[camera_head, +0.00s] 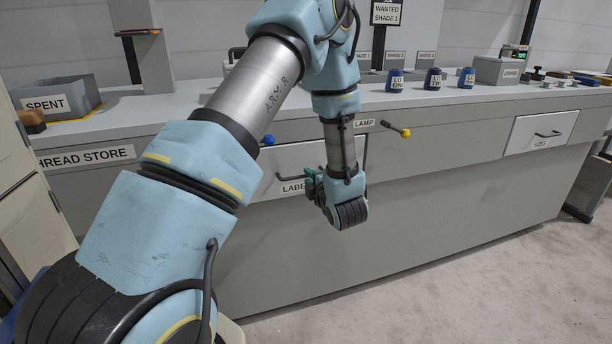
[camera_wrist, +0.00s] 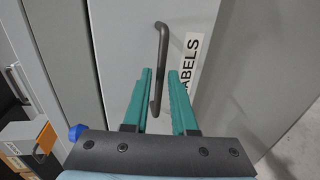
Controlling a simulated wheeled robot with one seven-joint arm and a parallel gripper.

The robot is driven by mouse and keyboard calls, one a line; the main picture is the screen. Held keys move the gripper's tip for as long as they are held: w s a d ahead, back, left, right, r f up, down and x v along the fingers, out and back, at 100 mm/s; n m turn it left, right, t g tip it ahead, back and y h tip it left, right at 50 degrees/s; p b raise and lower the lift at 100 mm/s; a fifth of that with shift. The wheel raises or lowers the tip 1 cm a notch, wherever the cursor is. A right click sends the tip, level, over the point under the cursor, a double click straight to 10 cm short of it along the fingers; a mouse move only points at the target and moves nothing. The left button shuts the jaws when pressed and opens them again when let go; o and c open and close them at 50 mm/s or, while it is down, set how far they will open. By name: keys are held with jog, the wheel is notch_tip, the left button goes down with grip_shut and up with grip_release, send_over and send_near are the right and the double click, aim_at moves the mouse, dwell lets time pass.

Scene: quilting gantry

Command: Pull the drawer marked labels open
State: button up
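The drawer marked LABELS (camera_head: 262,168) is in the front of the grey counter, partly hidden behind my arm, and looks shut. Its label (camera_wrist: 185,75) and dark bar handle (camera_wrist: 163,50) show in the wrist view. My gripper (camera_wrist: 159,74) is open, its two green fingers pointing at the drawer front. In the head view my gripper (camera_head: 311,182) is mostly hidden by my wrist.
A SIZES drawer (camera_head: 541,128) is further right. Blue pots (camera_head: 433,79) and a SPENT bin (camera_head: 78,92) stand on the counter. The floor in front is clear.

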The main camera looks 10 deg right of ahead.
jog(key=shift+x, duration=1.35)
jog(key=shift+c, duration=0.2)
grip_shut()
